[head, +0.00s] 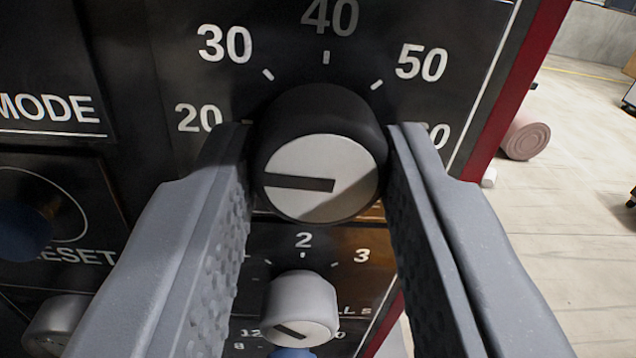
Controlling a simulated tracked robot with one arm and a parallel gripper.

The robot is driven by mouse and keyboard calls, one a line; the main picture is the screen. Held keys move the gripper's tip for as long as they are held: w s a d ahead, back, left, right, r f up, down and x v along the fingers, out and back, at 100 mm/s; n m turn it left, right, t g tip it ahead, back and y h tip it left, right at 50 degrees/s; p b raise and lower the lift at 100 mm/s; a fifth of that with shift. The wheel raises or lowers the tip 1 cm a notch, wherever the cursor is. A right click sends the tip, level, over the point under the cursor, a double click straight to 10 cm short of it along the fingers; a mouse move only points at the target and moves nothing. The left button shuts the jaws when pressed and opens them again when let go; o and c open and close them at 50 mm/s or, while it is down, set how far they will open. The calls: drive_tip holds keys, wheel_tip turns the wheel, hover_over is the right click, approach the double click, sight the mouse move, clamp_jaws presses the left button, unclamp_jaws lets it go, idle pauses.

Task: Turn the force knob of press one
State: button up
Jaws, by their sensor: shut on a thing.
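A large black knob with a pale grey face (340,165) sits on the dark panel (190,60) in the upper middle. A dark pointer bar on its face runs level toward the left. Printed numbers 20, 30, 40, 50 and a partly hidden 60 ring it. The pointer lies on the 20 side, slightly below that number. My gripper (320,160) is shut on this knob, one finger on its left side and one on its right. The fingers hide parts of the scale. No force label or press number is readable.
A smaller grey knob (300,300) with numbers 2 and 3 sits just below, between the fingers. A blue button (22,232) by RESET and another grey knob (55,325) are at left. Beyond the red edge (520,85) lie open floor and a pink cylinder (525,138).

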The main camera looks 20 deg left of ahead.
drive_tip(key=m+b, duration=0.3)
drive_tip(key=m, duration=0.1)
drive_tip(key=shift+f+b, duration=0.2)
drive_tip(key=shift+b, duration=0.1)
drive_tip(key=shift+r+m+b, duration=0.15)
drive_tip(key=shift+m+b, duration=1)
drive_tip(key=shift+m, duration=0.85)
drive_tip(key=o, duration=1)
drive_tip(key=shift+c, duration=0.2)
drive_tip(key=shift+s+r, duration=0.1)
drive_tip(key=shift+s, duration=0.05)
drive_tip(key=v, duration=1.3)
drive_tip(key=shift+s+d, duration=0.2)
drive_tip(key=shift+r, duration=0.15)
